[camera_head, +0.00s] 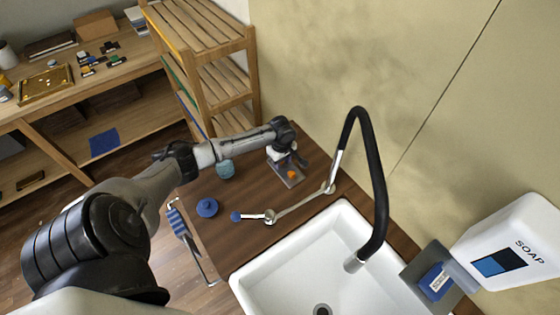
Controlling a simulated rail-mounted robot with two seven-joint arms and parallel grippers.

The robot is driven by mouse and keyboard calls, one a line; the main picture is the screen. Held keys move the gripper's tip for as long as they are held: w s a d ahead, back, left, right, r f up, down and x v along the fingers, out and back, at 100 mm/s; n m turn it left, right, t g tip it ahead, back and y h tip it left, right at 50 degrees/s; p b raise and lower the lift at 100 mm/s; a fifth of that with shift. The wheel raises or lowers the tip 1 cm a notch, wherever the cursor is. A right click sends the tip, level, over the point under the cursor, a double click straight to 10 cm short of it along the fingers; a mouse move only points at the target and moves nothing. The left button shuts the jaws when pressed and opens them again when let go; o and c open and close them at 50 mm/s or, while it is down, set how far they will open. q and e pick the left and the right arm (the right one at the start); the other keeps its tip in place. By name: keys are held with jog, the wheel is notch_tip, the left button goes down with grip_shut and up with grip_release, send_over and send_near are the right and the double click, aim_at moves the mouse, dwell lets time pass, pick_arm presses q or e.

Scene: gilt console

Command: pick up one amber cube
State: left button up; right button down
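One small amber cube (292,174) lies on a small grey tray (289,183) at the back of the brown wooden counter. My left arm reaches in from the left, and its gripper (291,163) points down over the tray, just behind the cube. Its dark fingers look spread apart, with the cube at or just in front of their tips. I cannot tell whether they touch it. The gripper hides the back of the tray. My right gripper is not in view.
The counter (240,245) also holds a blue-grey jar (225,169), a blue round lidded pot (207,207) and a metal lever with a blue knob (236,216). A white sink (290,262) with a tall black faucet (374,200) stands to the right. A wooden shelf (222,82) stands behind.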

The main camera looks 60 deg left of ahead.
pick_arm(q)
jog(key=c, duration=0.6)
jog(key=shift+c, duration=0.2)
